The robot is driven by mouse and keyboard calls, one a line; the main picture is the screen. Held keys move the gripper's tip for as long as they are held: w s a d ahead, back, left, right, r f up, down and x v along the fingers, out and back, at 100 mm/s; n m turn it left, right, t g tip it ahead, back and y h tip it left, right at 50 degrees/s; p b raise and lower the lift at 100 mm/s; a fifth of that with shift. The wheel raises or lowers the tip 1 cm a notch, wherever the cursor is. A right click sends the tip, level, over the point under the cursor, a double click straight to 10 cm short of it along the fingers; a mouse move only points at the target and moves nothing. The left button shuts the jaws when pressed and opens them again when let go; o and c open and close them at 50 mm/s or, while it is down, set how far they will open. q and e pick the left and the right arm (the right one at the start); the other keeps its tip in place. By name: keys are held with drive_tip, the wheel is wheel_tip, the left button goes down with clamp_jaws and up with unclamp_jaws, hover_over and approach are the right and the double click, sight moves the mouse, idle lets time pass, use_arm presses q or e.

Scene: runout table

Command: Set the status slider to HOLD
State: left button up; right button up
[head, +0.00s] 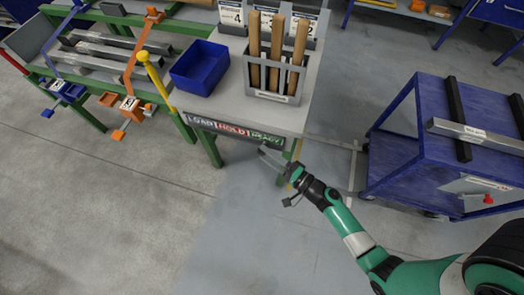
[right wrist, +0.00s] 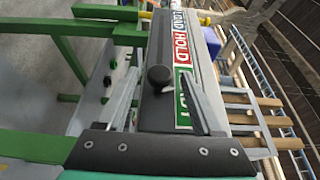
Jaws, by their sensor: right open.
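The status panel (head: 234,132) is a dark strip on the front edge of the table, with LOAD, HOLD on red and READY on green. The right wrist view shows the HOLD label (right wrist: 183,50) and the green READY label (right wrist: 185,98). The slider's round black knob (right wrist: 158,77) appears beside the upper end of the READY label, close to HOLD. My right gripper (head: 270,156) is open in front of the READY end. Its fingers (right wrist: 160,88) lie on either side of the knob in the right wrist view; contact cannot be told. My left gripper is not in view.
On the table (head: 222,112) stand a blue bin (head: 200,67) and a rack (head: 272,95) with wooden handles. A blue cart (head: 420,135) with metal bars stands to the right. A green frame with grey bars (head: 110,62) is at left. The floor in front is clear.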

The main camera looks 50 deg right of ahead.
drive_tip(key=shift+w, duration=1.2)
clamp_jaws()
idle(0.5)
